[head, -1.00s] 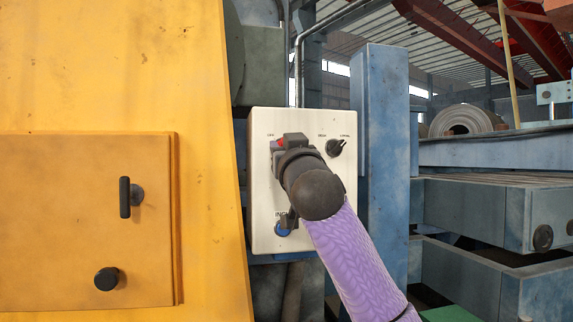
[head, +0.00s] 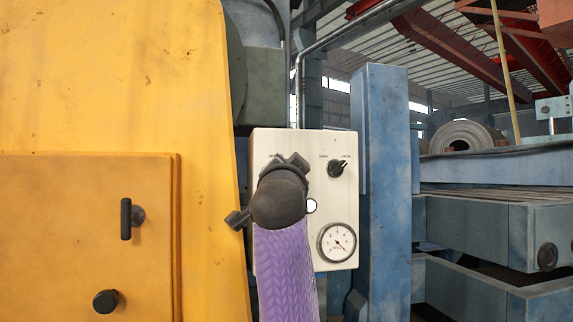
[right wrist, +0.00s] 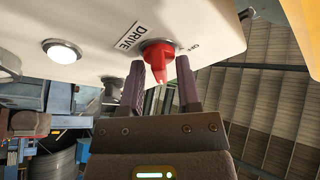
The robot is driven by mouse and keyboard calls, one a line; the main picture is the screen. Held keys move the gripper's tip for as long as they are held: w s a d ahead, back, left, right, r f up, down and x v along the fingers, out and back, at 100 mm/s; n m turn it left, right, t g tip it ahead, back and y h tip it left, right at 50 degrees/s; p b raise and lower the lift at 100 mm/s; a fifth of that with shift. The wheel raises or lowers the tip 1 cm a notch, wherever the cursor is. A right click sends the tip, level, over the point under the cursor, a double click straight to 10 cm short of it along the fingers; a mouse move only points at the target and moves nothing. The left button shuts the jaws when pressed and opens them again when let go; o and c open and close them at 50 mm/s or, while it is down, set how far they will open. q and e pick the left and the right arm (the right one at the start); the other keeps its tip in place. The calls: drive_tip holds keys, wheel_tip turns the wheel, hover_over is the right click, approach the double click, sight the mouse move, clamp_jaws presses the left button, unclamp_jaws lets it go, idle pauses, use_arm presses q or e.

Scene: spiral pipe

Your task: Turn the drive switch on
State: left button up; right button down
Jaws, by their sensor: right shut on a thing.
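The drive switch (right wrist: 160,60) is a red knob on a pale control box, beside a "DRIVE" label, in the right wrist view. My right gripper (right wrist: 160,85) is shut on it, with one dark finger on each side of the knob. In the head view my right gripper (head: 286,163) is at the upper left of the control box (head: 318,228), and my dark wrist and purple arm hide the switch. Part of an "OFF" mark shows beside the knob in the wrist view. The switch's exact angle is hard to tell. My left gripper is not in view.
The box also carries a black selector knob (head: 336,168), a white round light (head: 311,205) and a dial gauge (head: 337,242). A yellow cabinet (head: 90,220) stands close at left, a blue post (head: 387,180) at right.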

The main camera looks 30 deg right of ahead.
drive_tip(key=shift+r+m+h, duration=0.1)
drive_tip(key=shift+m+h, duration=0.3)
drive_tip(key=shift+m, duration=0.2)
drive_tip(key=c, duration=0.7)
unclamp_jaws()
drive_tip(key=shift+o, duration=0.2)
drive_tip(key=b+v, duration=0.6)
drive_tip(key=v, duration=0.4)
drive_tip(key=shift+r, duration=0.2)
